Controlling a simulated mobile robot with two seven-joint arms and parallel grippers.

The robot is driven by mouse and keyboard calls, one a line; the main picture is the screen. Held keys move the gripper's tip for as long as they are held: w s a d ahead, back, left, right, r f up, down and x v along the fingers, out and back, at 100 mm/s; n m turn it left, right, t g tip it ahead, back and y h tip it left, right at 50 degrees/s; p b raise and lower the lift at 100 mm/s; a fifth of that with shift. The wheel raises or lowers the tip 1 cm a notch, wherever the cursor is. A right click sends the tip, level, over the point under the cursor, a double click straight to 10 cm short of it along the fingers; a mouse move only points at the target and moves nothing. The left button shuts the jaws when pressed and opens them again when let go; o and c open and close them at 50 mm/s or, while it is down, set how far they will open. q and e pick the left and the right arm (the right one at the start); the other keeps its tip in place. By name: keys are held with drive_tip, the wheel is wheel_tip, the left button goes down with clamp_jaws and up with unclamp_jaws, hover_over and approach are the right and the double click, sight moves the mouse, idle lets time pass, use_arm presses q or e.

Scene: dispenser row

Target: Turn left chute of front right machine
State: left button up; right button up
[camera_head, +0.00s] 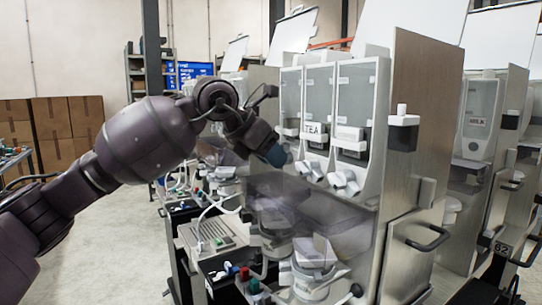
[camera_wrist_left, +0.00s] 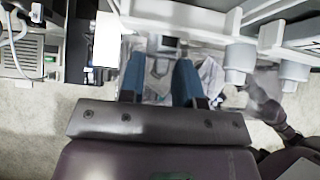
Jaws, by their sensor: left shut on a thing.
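The front right machine (camera_head: 408,150) has a wood-grain side and three clear canisters, with a TEA label (camera_head: 313,130) on the front. Two white chutes, the middle one (camera_head: 309,170) and the right one (camera_head: 343,183), show below the canisters; both also show as white cylinders in the left wrist view (camera_wrist_left: 240,60). My left gripper (camera_head: 276,155) is at the left chute, which it mostly hides in the head view. In the left wrist view its blue fingers (camera_wrist_left: 159,78) are shut around a pale part in the left chute's place. The chute's turn angle is unclear.
A neighbouring machine labelled MILK (camera_head: 478,120) stands at the right. Below the chutes are a see-through panel and a grinder-like unit (camera_head: 313,255). Cardboard boxes (camera_head: 60,130) stand at the back left. The floor at the left is clear.

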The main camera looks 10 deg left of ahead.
use_arm(q)
drive_tip(key=o, duration=0.6)
drive_tip(key=shift+s+r, duration=0.1)
drive_tip(key=v, duration=1)
drive_tip(key=shift+s+a+r, duration=0.15)
drive_tip(key=shift+r, duration=0.1)
